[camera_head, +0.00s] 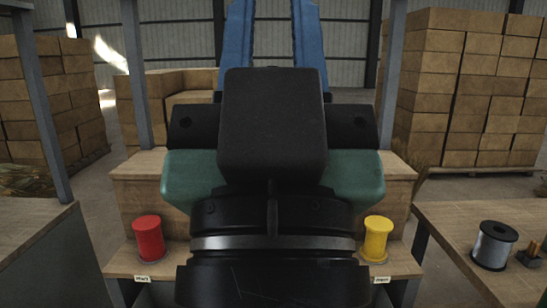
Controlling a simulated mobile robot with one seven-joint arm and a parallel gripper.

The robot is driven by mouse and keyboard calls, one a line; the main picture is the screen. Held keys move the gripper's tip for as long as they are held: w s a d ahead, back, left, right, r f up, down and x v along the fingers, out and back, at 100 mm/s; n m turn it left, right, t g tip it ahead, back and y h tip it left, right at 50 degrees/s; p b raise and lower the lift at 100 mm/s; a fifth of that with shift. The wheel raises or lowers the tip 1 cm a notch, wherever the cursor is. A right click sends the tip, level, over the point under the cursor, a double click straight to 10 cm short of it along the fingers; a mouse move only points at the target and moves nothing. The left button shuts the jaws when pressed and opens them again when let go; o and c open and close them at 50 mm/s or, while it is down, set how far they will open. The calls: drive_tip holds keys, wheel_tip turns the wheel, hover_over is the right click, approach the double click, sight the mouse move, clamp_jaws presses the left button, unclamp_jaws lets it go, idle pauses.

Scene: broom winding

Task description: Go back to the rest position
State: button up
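My gripper (273,12) fills the middle of the head view, seen from behind. Its two blue fingers reach up to the top edge, apart, with the far wall showing between them, and I see nothing held. The fingertips run to the top edge of the picture. My black wrist and green gripper body hide the middle of the wooden bench (128,262). A red spool (149,239) stands upright on the bench at left. A yellow spool (376,239) stands upright on it at right. Both are apart from my gripper.
A wooden table (445,222) at right holds a spool of grey wire (493,245) and a small dark fixture (531,254). Another table (35,225) is at left. Grey posts rise on both sides. Stacked boxes (465,90) stand behind, with open floor between.

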wheel_tip(320, 180, up, 15)
drive_tip(key=p, duration=1.2)
drive_tip(key=shift+p, duration=0.4)
